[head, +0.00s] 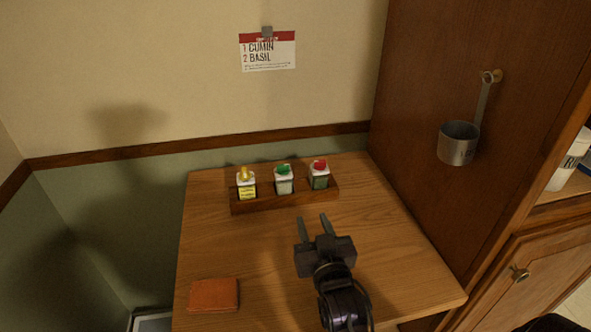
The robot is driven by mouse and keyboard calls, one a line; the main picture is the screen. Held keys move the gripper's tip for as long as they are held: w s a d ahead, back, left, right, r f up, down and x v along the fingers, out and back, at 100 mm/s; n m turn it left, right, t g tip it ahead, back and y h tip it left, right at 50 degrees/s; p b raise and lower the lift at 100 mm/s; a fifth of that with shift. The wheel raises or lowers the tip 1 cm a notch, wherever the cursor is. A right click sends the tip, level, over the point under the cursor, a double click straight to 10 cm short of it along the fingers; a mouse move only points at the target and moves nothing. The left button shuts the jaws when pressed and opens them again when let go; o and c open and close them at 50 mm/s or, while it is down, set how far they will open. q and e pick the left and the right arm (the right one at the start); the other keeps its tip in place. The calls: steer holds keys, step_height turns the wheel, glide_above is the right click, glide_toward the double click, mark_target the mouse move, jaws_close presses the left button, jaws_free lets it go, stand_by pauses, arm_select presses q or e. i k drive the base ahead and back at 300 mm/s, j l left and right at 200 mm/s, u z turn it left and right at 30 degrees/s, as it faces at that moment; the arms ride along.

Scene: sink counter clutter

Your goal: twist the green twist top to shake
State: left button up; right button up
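The green twist top (283,169) caps the middle jar (284,184) in a wooden rack (262,204) at the back of the small table. A yellow-topped jar (247,188) stands to its left and a red-topped jar (320,178) to its right. My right gripper (314,220) is over the table in front of the rack, apart from the jars. Its two fingers point toward the rack and are spread, with nothing between them. My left gripper is not in view.
An orange-brown square item (214,295) lies at the table's (390,257) front left. A metal cup (458,143) hangs on the wooden cabinet side at right. A card reading cumin and basil (267,53) is on the wall. The table's right part is clear.

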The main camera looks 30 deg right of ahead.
mark_target(283, 169)
steer(key=k, duration=1.1)
